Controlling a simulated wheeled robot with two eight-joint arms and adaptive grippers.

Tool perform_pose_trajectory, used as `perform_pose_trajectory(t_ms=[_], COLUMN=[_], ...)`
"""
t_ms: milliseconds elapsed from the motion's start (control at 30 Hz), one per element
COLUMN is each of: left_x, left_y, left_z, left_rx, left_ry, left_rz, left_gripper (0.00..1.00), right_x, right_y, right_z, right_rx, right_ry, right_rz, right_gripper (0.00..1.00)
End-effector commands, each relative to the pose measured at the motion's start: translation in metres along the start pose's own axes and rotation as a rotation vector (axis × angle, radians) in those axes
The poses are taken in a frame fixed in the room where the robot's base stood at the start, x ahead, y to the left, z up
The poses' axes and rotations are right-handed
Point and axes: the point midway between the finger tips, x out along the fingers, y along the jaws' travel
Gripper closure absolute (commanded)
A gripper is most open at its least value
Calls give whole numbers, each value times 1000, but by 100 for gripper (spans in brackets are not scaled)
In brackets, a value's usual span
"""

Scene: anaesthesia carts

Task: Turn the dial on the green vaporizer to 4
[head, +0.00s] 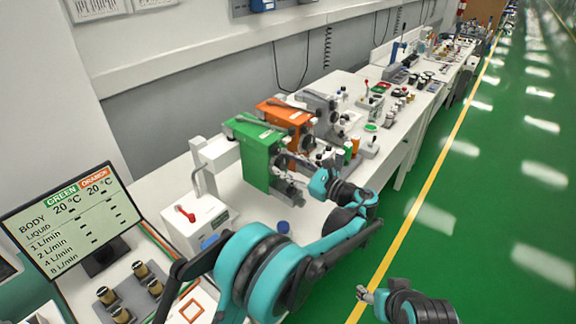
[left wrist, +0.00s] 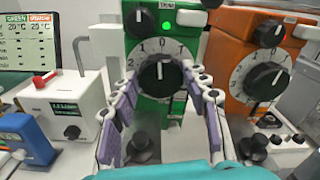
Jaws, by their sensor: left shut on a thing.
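The green vaporizer (head: 252,152) stands on the white bench, left of the orange one. Its front (left wrist: 150,25) fills the middle of the left wrist view. The black dial (left wrist: 160,75) there has a white mark pointing up, near the 0 on the white number ring; 1 and 2 are to the left. My left gripper (left wrist: 163,78) has its two padded fingers on either side of this dial, shut on it. In the head view my left gripper (head: 287,168) reaches the vaporizer's front. My right gripper (head: 364,293) is low at the bottom, away from the bench; its opening is unclear.
The orange vaporizer (head: 290,117) stands close on the right, with its own dial (left wrist: 265,82). A white box with a red lever (head: 192,222) is on the left. A monitor (head: 72,220) stands at the front left. The green floor (head: 470,220) on the right is clear.

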Motion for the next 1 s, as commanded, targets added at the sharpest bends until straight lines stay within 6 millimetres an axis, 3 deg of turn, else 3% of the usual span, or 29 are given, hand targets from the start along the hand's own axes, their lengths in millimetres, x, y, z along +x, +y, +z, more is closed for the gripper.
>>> perform_pose_trajectory(t_ms=[500,1000], left_x=[0,0], left_y=[2,2], left_z=[0,-1], left_rx=[-365,-503], left_ry=[1,1], left_rz=[-15,-20], left_gripper=[83,83], right_x=[-2,-3], right_y=[0,0], right_z=[-2,-2], right_rx=[0,0], right_ry=[0,0], right_rz=[0,0], right_gripper=[42,42])
